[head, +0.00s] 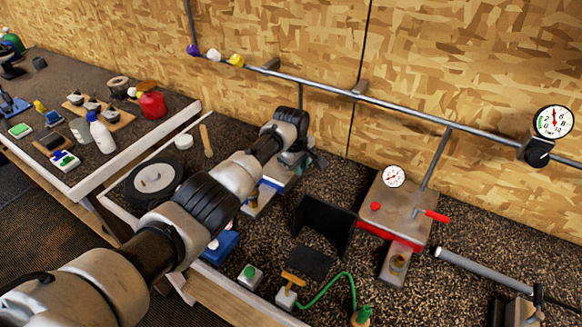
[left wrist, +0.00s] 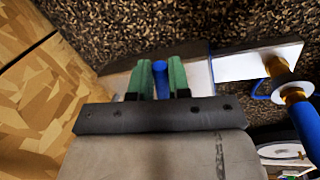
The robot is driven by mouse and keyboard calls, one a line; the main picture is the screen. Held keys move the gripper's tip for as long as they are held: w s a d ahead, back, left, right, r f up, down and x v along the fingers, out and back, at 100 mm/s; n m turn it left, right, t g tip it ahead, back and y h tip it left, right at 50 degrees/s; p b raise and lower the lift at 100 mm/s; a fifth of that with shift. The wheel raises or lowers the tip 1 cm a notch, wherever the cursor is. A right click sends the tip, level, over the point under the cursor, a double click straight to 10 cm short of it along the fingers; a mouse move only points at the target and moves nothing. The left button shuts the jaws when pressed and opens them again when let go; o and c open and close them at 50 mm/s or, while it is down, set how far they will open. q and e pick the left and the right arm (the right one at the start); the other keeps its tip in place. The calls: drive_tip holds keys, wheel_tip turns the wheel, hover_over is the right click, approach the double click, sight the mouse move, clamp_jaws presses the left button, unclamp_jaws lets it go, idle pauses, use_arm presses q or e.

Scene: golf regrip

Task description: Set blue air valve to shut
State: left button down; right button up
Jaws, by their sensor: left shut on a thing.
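My left gripper (head: 308,160) is at the station with the blue stripe (head: 272,184), near the wall. In the left wrist view its green fingers (left wrist: 161,78) are closed around the blue valve handle (left wrist: 160,80), which lies between them pointing away from the wrist. The pale station plate (left wrist: 240,62) shows behind and to the right, with a brass fitting (left wrist: 277,68) and a blue cylindrical part (left wrist: 303,125) below it. In the head view my left arm and hand hide the blue handle and much of the station. My right gripper is not in view.
Right of it stands a similar station with a red lever (head: 432,215) and a gauge (head: 393,177). A dark upright panel (head: 323,226) stands between. A grey pipe (head: 400,106) runs along the wall to a larger gauge (head: 553,121). A black wheel (head: 155,183) lies left of my arm.

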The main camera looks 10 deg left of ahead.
use_arm(q)
drive_tip(key=shift+w+d+n+y+b, duration=0.15)
drive_tip(key=shift+w+d+n+b, duration=0.1)
drive_tip(key=shift+w+n+b, duration=0.5)
drive_tip(key=shift+w+d+n+y+b, duration=0.25)
drive_tip(key=shift+n+b, duration=0.3)
drive_tip(key=shift+n, duration=0.4)
drive_tip(key=shift+r+t, duration=0.15)
drive_tip(key=shift+t, duration=0.15)
drive_tip(key=c, duration=1.1)
unclamp_jaws()
drive_tip(key=shift+a, duration=0.1)
drive_tip(key=v, duration=1)
drive_tip(key=shift+w+a+r+p, duration=0.1)
drive_tip(key=shift+a+r+p, duration=0.05)
drive_tip(key=shift+r+p, duration=0.2)
drive_tip(key=shift+f, duration=0.1)
